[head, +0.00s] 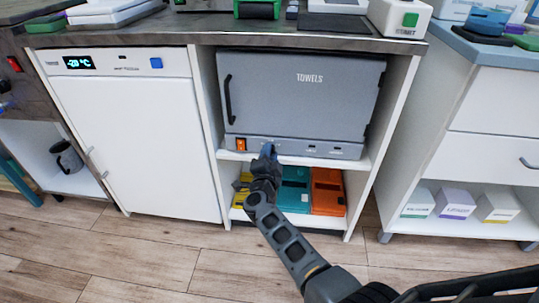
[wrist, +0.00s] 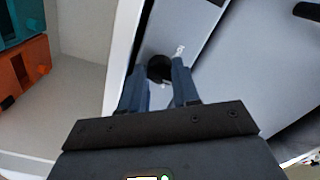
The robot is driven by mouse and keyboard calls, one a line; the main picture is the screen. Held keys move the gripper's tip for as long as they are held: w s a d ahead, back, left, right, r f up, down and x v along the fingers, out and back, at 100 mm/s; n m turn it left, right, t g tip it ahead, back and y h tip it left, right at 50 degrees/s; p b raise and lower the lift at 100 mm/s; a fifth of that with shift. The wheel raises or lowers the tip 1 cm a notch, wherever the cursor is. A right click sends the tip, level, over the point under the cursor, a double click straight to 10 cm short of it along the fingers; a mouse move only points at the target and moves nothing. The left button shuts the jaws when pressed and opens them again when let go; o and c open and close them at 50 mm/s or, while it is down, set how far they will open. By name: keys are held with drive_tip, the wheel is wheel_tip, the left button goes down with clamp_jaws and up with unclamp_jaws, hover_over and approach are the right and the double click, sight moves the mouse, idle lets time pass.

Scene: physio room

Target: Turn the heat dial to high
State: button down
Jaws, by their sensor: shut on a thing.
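The grey towel warmer (head: 300,100), marked TOWELS, sits on the upper shelf with its door shut. Its front panel strip runs under the door. The heat dial (wrist: 159,66) is a round black knob on that panel in the wrist view, with a small white marking beside it. My gripper (head: 267,152) reaches the panel right of the orange switch and hides the dial in the head view. In the wrist view my gripper's blue fingers (wrist: 160,76) stand on either side of the dial, shut on it. The dial's setting cannot be read.
An orange lit switch (head: 241,145) is just left of my gripper. Yellow, teal (head: 294,190) and orange bins (head: 327,191) stand on the shelf below. A white fridge (head: 138,140) is at left, and a white drawer unit (head: 490,120) at right.

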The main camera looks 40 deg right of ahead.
drive_tip(key=m+b, duration=0.3)
drive_tip(key=m, duration=0.9)
drive_tip(key=shift+f, duration=0.1)
idle(0.5)
